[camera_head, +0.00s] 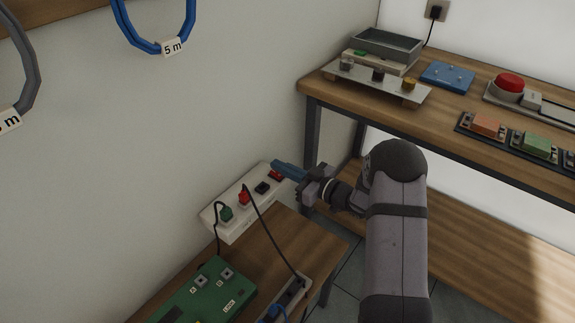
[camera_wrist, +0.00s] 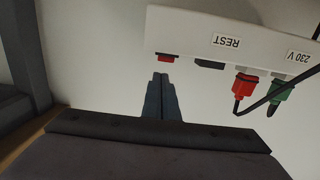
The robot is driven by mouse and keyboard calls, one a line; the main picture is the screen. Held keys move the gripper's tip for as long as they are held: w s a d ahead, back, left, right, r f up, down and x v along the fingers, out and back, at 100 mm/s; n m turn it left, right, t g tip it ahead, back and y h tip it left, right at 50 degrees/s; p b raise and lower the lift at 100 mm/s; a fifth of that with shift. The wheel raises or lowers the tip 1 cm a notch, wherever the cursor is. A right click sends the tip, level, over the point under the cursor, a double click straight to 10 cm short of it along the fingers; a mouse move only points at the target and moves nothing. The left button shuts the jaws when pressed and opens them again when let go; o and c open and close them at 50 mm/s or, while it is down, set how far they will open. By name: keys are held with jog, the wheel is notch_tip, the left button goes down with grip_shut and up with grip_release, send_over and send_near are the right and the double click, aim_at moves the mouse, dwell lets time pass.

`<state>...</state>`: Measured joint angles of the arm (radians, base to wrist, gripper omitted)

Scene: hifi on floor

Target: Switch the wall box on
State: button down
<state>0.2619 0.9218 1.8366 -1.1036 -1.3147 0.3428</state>
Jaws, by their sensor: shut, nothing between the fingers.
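The wall box (camera_head: 240,223) is a long white box on the wall, above the small wooden table. It carries a green plug (camera_head: 226,213), a red plug (camera_head: 244,197), a black socket (camera_head: 262,187) and a red switch (camera_head: 275,176) at its right end. In the wrist view the box (camera_wrist: 190,28) appears upside down, with labels "REST" and "230 V", and the red switch (camera_wrist: 167,58) on its edge. My gripper (camera_head: 277,164) has blue fingers, shut and empty. In the wrist view its fingertips (camera_wrist: 160,76) lie just short of the switch; contact cannot be told.
Dark cables hang from the plugs to a green board (camera_head: 210,293) and a power strip (camera_head: 290,298) on the small table. A workbench (camera_head: 330,95) at the right holds a grey tray (camera_head: 388,45), a blue plate (camera_head: 447,76) and a red button (camera_head: 509,83).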

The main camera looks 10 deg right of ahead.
aim_at(278, 174)
jog(key=shift+w+a+f, duration=0.1)
jog(key=shift+f, duration=0.55)
jog(key=shift+w+a+r+g+h+p, duration=0.15)
jog(key=shift+g+h+p, duration=0.25)
jog(key=shift+p, duration=0.75)
jog(key=shift+f+b, duration=0.35)
jog(key=shift+r, duration=0.1)
jog(key=shift+r+p, duration=0.6)
jog(key=shift+r, duration=0.05)
jog(key=r+p, duration=0.3)
jog(key=shift+w+a+r, duration=0.15)
jog(key=shift+a+r, duration=0.05)
jog(key=shift+a, duration=0.05)
jog(key=r+v, duration=0.1)
jog(key=v, duration=0.8)
jog(key=shift+d+r+b, duration=0.15)
jog(key=shift+r+b, duration=0.2)
